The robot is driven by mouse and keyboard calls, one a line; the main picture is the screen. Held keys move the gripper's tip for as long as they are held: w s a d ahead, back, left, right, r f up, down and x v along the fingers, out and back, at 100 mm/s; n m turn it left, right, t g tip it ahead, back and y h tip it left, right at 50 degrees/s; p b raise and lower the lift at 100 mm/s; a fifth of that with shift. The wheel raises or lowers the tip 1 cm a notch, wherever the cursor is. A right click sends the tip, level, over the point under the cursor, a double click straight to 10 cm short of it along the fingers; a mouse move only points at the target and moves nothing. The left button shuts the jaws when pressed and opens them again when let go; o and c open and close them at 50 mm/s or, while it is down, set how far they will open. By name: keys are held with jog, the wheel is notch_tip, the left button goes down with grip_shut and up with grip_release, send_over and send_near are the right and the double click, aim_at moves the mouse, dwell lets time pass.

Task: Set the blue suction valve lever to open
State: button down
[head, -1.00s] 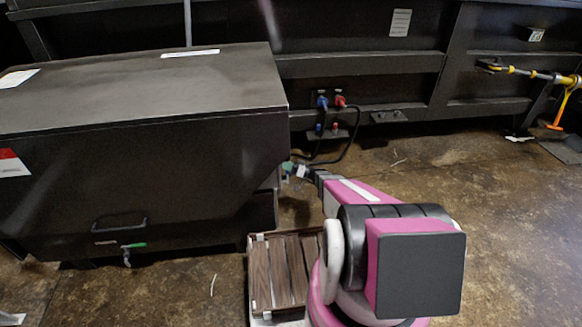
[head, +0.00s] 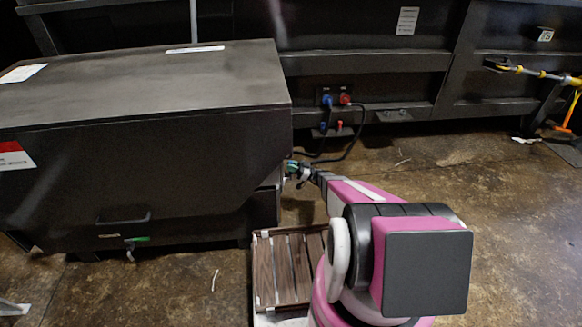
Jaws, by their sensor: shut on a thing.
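My gripper (head: 297,169) is at the right end of the large black box, low beside its lower corner. It is shut on a small blue-green piece (head: 291,165), which appears to be the blue suction valve lever. The fingers and the box corner hide most of this piece, so its angle cannot be told. My arm reaches to it from the lower right.
The black box (head: 150,90) fills the left. A green-handled valve (head: 137,240) is on its front. Blue (head: 327,100) and red (head: 345,99) connectors with a black hose are on the wall behind. A slatted wooden tray (head: 282,268) is near my base.

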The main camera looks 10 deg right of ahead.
jog(key=c, duration=1.1)
grip_release()
jog(key=shift+o, duration=0.2)
jog(key=v, duration=1.1)
jog(key=shift+a, duration=0.1)
jog(key=s+a+r+m+g+h, duration=0.7)
jog(key=s+a+r+h, duration=0.3)
jog(key=s+r, duration=0.15)
jog(key=s+d+r+m+t+h, duration=0.2)
jog(key=s+d+r+m+h, duration=0.3)
jog(key=s+r+m+h, duration=0.3)
jog(key=s+r+h, duration=0.3)
jog(key=r+h, duration=0.1)
jog(key=shift+s+t, duration=0.3)
jog(key=shift+s, duration=0.05)
